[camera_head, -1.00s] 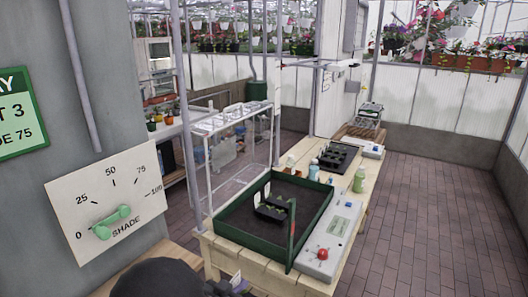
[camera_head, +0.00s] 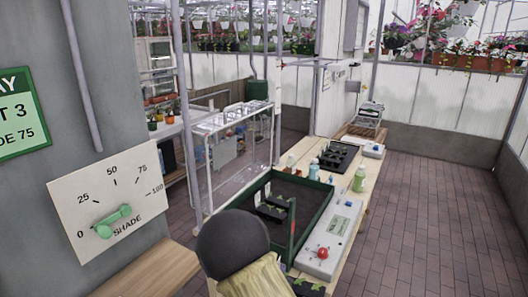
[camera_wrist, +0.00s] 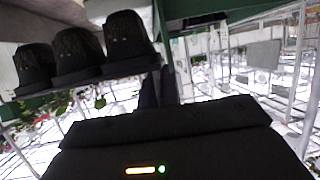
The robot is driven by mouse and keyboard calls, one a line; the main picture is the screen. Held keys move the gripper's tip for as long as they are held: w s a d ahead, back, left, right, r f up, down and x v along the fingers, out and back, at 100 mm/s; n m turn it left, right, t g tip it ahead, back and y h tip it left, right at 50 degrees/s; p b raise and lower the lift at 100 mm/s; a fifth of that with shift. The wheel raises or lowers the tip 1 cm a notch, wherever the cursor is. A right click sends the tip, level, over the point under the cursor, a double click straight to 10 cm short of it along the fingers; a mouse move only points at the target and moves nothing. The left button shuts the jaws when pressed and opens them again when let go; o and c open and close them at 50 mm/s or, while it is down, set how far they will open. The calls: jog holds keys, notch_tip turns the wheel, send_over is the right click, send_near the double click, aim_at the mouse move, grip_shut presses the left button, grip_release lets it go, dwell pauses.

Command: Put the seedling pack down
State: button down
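A black seedling pack with green leaves (camera_head: 308,287) shows at the bottom edge of the head view, partly cut off, near the bench's front end. In the wrist view, a pack's three dark cells (camera_wrist: 78,55) appear upside down at upper left, leaves hanging below. My gripper (camera_wrist: 158,88) has its dark fingers together at that pack's end and seems shut on it; the exact contact is dark. My arm hides the gripper in the head view. A green-walled tray (camera_head: 312,222) with dark soil holds other seedling packs (camera_head: 272,210) and white labels.
A grey panel with a red knob (camera_head: 322,253) lies right of the tray. Bottles (camera_head: 359,179) and a black cell tray (camera_head: 338,156) stand farther back. A clear-sided frame (camera_head: 240,150) rises at left. A shade dial (camera_head: 110,205) is on the left wall. The right floor is clear.

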aim_at(300, 281)
jog(key=d+f+y, duration=0.1)
jog(key=d+f, duration=0.1)
jog(key=d+f+n, duration=0.1)
jog(key=d, duration=0.1)
jog(key=d+f+n+y, duration=0.1)
jog(key=d+f, duration=0.1)
jog(key=shift+w+d+f+t+y, duration=0.3)
jog(key=shift+w+d+f+t, duration=0.05)
jog(key=shift+w+d+t, duration=0.05)
jog(key=s+d+f+n+y, duration=0.2)
jog(key=s+d+f, duration=0.1)
jog(key=f, duration=0.3)
jog(key=shift+s+d+f+y, duration=0.3)
jog(key=shift+s+d+f, duration=0.1)
jog(key=shift+d, duration=0.25)
jog(key=s+f, duration=0.4)
jog(key=f, duration=0.1)
jog(key=shift+s+f, duration=0.2)
